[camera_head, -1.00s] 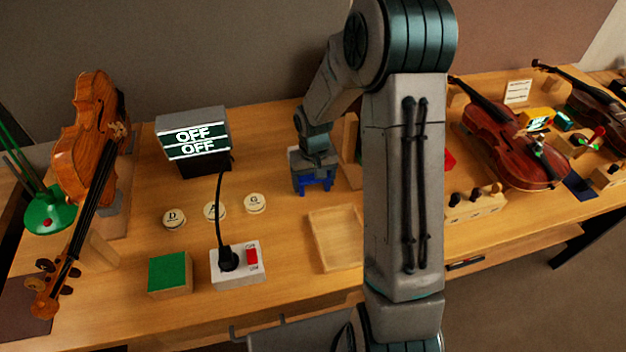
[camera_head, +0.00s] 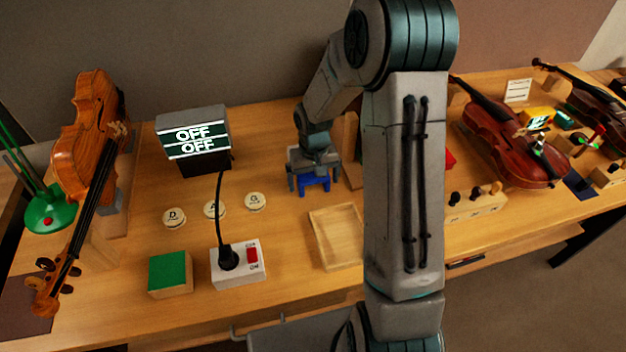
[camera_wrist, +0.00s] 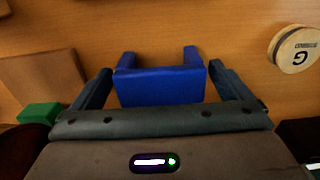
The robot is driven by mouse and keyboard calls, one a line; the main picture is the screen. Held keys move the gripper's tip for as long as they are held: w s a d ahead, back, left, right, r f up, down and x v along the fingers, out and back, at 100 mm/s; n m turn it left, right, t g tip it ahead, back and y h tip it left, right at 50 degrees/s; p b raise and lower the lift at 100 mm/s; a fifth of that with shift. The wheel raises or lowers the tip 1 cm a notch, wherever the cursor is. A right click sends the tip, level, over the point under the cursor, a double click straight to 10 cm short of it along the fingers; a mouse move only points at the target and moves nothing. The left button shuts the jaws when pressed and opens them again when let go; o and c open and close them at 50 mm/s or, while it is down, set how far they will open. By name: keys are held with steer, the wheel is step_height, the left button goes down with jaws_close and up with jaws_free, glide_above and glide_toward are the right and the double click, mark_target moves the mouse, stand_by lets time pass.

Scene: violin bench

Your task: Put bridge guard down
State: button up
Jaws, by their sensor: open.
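The bridge guard is a blue bracket-shaped piece (camera_head: 315,183) on the bench, behind the shallow wooden tray. In the wrist view the blue guard (camera_wrist: 160,86) lies between my fingers with its two legs pointing away from my palm. My gripper (camera_head: 313,186) is low over the bench around the guard. In the wrist view its fingers (camera_wrist: 165,88) are open, with a gap on either side of the guard. The guard appears to rest on the bench top; its underside is hidden.
The wooden tray (camera_head: 336,238) is in front of the gripper. A round token marked G (camera_head: 255,201) lies to the left. A display reading OFF (camera_head: 194,134), a switch box (camera_head: 238,264) and a green-topped block (camera_head: 170,273) stand further left. Violins (camera_head: 510,145) lie at right.

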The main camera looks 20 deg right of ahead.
step_height(320, 180, up, 11)
steer(key=s+r+t, duration=0.1)
steer(key=s+r, duration=0.3)
steer(key=s, duration=0.6)
steer(key=s+r+t, duration=0.2)
steer(key=s+r, duration=0.3)
steer(key=s, duration=0.6)
steer(key=shift+s+b, duration=0.15)
steer(key=shift+b, duration=0.25)
steer(key=shift+a, duration=0.15)
